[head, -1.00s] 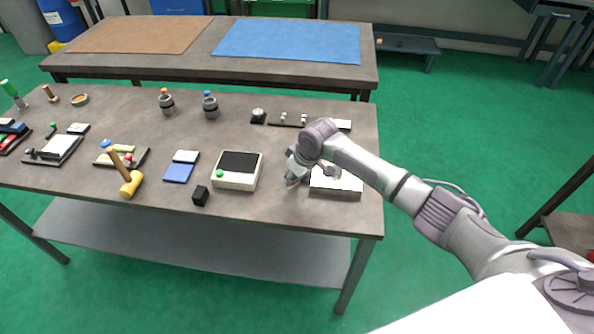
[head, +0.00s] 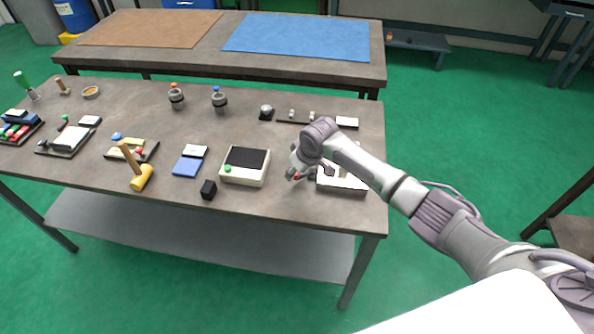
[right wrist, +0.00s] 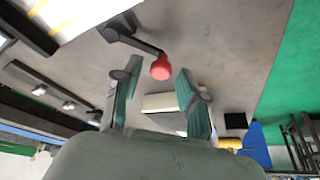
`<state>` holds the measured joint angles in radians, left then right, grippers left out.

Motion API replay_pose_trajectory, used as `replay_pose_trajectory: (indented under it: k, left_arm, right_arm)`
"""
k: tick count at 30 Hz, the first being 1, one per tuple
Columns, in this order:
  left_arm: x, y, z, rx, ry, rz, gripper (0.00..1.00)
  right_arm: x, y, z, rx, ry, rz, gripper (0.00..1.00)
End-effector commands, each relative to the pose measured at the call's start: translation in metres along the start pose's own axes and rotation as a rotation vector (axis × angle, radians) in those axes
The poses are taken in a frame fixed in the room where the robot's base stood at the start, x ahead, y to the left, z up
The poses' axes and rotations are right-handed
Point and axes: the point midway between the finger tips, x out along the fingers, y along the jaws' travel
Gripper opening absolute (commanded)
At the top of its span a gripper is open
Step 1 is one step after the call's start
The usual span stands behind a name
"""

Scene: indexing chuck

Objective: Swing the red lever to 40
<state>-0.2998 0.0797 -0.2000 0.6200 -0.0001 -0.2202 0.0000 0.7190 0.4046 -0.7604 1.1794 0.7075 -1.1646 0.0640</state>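The red lever shows in the right wrist view as a dark arm with a round red knob (right wrist: 160,67) at its end. My right gripper (right wrist: 157,76) is open, with one finger on each side of the line to the knob. The knob is near the fingertips, and nothing is held; I cannot tell if a finger touches it. In the head view my right gripper (head: 297,174) is at the left side of a white-topped device (head: 340,187), with a small red spot by its fingers. My arm hides part of the device, and no scale marks are readable. My left gripper is not in view.
A cream box with a dark panel and green button (head: 245,178) stands left of the gripper. The table's front edge (head: 300,218) is close. Bare tabletop (head: 285,146) lies behind the gripper.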

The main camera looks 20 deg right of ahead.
Motion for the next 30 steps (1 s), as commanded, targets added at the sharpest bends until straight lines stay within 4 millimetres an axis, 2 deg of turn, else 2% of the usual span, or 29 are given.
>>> replay_pose_trajectory:
  k: [8,13,17,24,30]
  left_arm:
    - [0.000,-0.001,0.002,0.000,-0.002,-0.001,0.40]
    - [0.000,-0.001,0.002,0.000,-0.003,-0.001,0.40]
    - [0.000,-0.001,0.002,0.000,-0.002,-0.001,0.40]
    - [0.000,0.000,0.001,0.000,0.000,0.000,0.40]
    - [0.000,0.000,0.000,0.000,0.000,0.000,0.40]
  right_arm:
    - [0.000,0.000,0.001,0.000,-0.002,0.000,0.48]
    - [-0.010,0.000,0.001,-0.001,0.000,-0.001,0.48]
    - [-0.033,0.001,0.000,-0.002,0.002,0.000,0.48]
    - [-0.085,0.000,0.000,-0.003,0.001,0.000,0.48]
    - [-0.112,0.000,0.000,-0.001,-0.001,0.000,0.48]
